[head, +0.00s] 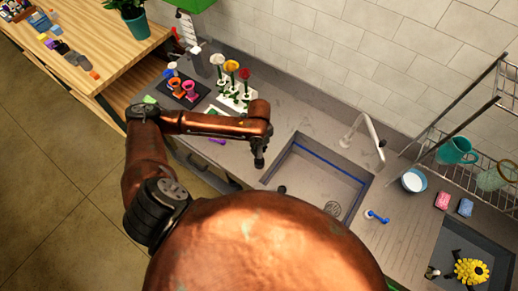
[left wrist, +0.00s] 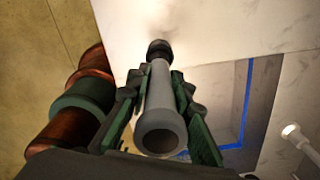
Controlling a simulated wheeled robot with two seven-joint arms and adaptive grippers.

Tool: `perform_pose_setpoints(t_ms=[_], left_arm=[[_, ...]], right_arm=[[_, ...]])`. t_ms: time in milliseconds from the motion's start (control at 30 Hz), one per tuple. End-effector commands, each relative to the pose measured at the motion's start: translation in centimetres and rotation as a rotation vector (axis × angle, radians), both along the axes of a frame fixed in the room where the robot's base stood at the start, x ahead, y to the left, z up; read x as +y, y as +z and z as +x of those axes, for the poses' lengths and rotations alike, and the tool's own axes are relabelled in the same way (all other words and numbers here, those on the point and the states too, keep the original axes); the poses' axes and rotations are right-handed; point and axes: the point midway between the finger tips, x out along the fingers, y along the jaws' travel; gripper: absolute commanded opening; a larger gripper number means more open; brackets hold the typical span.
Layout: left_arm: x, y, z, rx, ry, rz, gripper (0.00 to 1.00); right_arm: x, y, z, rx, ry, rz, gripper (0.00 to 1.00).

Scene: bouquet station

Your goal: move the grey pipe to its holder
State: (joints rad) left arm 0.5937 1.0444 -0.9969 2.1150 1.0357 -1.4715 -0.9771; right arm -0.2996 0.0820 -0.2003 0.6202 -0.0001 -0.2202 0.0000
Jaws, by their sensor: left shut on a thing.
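My left gripper (head: 259,158) hangs over the counter just left of the sink. In the left wrist view, the left gripper (left wrist: 160,100) is shut on the grey pipe (left wrist: 160,112), with a dark finger on each side. The pipe's open round end faces the camera, and a black rounded piece (left wrist: 159,48) shows beyond its far end. In the head view the pipe is too small or hidden to make out. I cannot tell which thing is its holder. My right gripper is not in view.
The sink (head: 318,180) with a white faucet (head: 365,140) lies right of the gripper. A white flower stand (head: 236,100) and a dark tray with small coloured cups (head: 183,88) stand behind it. A wire rack (head: 470,165) stands at right. A wooden table (head: 105,50) is at upper left.

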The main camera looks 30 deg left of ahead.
Motion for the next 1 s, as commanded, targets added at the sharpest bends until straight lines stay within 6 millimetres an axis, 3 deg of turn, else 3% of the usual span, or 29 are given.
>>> perform_pose_setpoints(t_ms=[1000], left_arm=[[0.02,-0.26,0.12,0.000,0.000,0.000,0.00]], right_arm=[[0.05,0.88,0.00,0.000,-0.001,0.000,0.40]])
